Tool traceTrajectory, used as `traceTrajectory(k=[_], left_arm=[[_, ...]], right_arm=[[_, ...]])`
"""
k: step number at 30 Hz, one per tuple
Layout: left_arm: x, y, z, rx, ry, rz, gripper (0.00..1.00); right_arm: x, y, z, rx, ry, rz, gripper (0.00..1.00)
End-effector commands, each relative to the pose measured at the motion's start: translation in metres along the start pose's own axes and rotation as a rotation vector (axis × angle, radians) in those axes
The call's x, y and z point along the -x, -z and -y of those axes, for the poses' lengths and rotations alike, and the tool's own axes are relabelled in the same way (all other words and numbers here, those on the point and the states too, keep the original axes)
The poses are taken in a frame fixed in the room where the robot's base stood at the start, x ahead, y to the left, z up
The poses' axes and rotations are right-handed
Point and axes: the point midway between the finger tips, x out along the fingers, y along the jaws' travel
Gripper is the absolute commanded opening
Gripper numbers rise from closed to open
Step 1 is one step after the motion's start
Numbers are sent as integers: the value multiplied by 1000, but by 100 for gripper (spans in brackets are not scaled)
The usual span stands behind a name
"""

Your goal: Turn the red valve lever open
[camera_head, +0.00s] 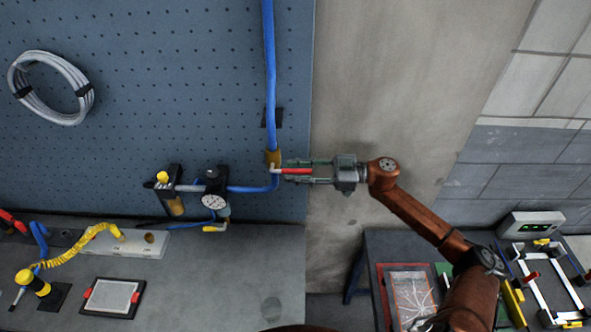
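The red valve lever (296,171) sticks out to the right, about horizontal, from a brass valve (272,157) on the blue pipe (269,70). My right gripper (287,171) reaches in from the right, with one finger above the lever and one below it. The fingers are apart and the lever lies between them. Whether either finger touches the lever cannot be made out. My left gripper is not in view.
A pressure gauge (214,201) and a regulator (173,191) sit on the pipe line to the left. The grey bench (235,275) below holds a yellow coiled hose (80,246) and a framed pad (111,297). A coiled cable (50,87) hangs on the pegboard.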

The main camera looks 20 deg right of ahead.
Motion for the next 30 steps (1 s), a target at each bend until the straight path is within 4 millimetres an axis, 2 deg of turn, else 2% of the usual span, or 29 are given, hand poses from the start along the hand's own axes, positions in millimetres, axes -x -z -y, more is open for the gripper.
traceTrajectory(k=[5,18,30], left_arm=[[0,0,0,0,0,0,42],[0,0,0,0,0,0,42],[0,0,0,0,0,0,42]], right_arm=[[0,-1,0,-1,0,0,29],[0,0,0,-1,0,0,0],[0,0,0,-1,-1,0,0]])
